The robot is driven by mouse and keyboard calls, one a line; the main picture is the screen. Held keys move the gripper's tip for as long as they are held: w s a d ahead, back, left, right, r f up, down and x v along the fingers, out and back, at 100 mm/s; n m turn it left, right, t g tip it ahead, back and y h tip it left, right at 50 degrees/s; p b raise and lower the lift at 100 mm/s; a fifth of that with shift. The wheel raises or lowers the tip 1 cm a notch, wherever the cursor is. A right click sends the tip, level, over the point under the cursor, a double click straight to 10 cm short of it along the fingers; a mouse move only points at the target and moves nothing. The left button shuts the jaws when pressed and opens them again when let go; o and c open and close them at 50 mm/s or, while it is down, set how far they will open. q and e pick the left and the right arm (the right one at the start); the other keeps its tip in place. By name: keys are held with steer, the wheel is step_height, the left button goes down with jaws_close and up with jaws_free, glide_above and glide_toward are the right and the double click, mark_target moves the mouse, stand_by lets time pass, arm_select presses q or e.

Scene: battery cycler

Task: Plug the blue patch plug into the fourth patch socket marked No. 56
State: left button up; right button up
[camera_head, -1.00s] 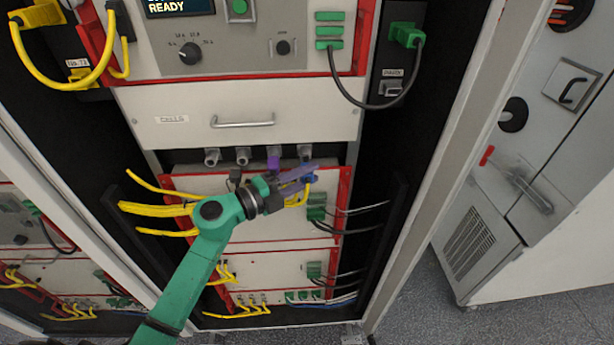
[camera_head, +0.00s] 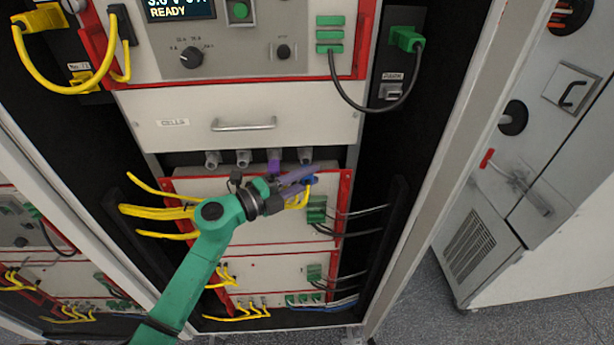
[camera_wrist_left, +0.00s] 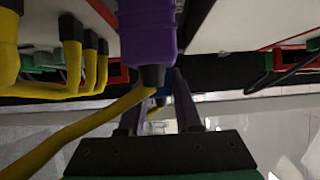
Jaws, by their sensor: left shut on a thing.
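My left gripper (camera_head: 300,183) is shut on the blue patch plug (camera_head: 312,181), just below the rightmost of the grey round sockets. A yellow cable hangs from the plug. In the left wrist view the blue plug (camera_wrist_left: 161,93) shows as a small piece between the two fingers, mostly hidden behind a purple plug. The fourth socket (camera_head: 305,155) looks empty, and the blue plug is below and apart from it. I cannot read a No. 56 mark. My right gripper is not in view.
A purple plug (camera_head: 273,163) fills the third socket, close left of my gripper; its yellow cable crosses the left wrist view (camera_wrist_left: 90,130). Two grey sockets (camera_head: 228,158) further left look empty. The CELLS drawer (camera_head: 240,118) is above. Yellow cables (camera_head: 155,210) run left of my gripper.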

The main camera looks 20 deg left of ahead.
arm_select(q)
steer(key=shift+w+a+b, duration=0.15)
steer(key=shift+w+a, duration=0.05)
steer(key=shift+w, duration=0.35)
steer(key=shift+w+a+b, duration=0.15)
steer(key=shift+w, duration=0.4)
stand_by(0.6)
steer(key=o, duration=1.1)
steer(key=shift+c, duration=0.2)
steer(key=shift+s+a+f, duration=0.15)
steer(key=shift+s+a, duration=0.1)
steer(key=shift+s, duration=0.05)
steer(key=b+v, duration=0.4)
steer(key=v, duration=1)
steer(key=shift+r, duration=0.2)
steer(key=shift+d, duration=0.1)
